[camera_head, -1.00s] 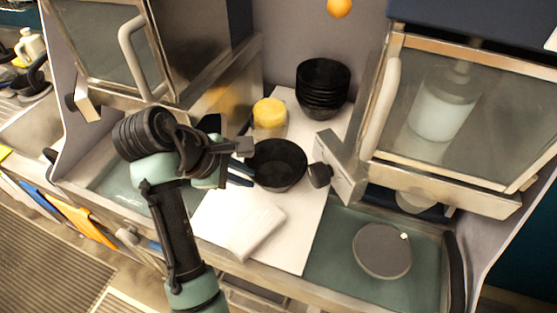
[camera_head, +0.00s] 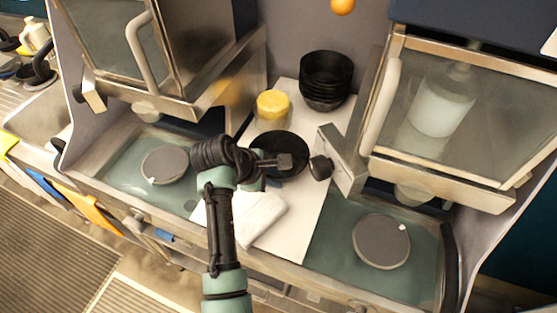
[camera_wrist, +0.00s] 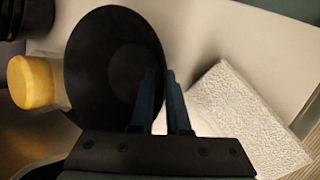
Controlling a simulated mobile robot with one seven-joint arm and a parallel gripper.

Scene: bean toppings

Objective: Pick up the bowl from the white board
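The black bowl (camera_head: 287,163) stands on the white board (camera_head: 297,233), between the yellow-lidded jar and a white cloth-like block. It fills the left middle of the wrist view (camera_wrist: 100,60), with its inside facing the camera. My gripper (camera_wrist: 161,75) is at the bowl's rim. One blue finger shows over the bowl's inside and the other just outside the rim, with a narrow gap between them. Whether the fingers touch the rim is not clear.
A stack of black bowls (camera_head: 326,78) and the yellow-lidded jar (camera_head: 272,104) stand behind. The white block (camera_head: 258,215) lies in front. Metal-framed glass machines flank the board, and the right one's dark knob (camera_head: 320,168) is close to the bowl. Round grey discs (camera_head: 381,241) lie either side.

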